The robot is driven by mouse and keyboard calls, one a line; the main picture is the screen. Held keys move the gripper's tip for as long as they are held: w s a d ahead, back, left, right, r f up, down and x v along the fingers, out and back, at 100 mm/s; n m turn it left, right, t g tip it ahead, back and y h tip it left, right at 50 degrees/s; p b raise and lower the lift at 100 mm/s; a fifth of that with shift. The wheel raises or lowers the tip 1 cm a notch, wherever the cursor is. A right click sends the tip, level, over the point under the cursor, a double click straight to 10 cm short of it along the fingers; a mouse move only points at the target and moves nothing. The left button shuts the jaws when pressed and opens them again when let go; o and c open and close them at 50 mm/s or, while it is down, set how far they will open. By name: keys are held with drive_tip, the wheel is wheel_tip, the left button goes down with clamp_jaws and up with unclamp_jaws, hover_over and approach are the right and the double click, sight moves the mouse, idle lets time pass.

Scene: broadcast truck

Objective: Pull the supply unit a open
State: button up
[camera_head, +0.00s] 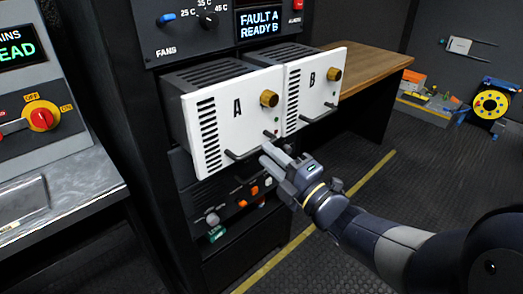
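Supply unit A (222,120) has a white front with a black letter A, vent slots, a brass knob (269,98) and a black bar handle (245,149) low on its face. Its slotted top shows, and its front stands out from the rack. My gripper (267,154) is at the right end of that handle, with its pale fingers pointing up and left. I cannot tell whether the fingers touch the bar or how far apart they are. The screen (262,23) above reads "FAULT A READY B".
Supply unit B (312,88) stands right beside A, also out from the rack, with its own knob and handle. A control panel (236,197) with orange buttons lies below A. A wooden bench (365,63) is behind. A grey console (62,180) stands left. Floor at right is open.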

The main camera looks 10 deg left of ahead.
sight(258, 148)
drive_tip(key=v, duration=0.7)
drive_tip(key=shift+w+a, duration=0.1)
drive_tip(key=x, duration=1.1)
drive_tip(key=shift+p, duration=0.35)
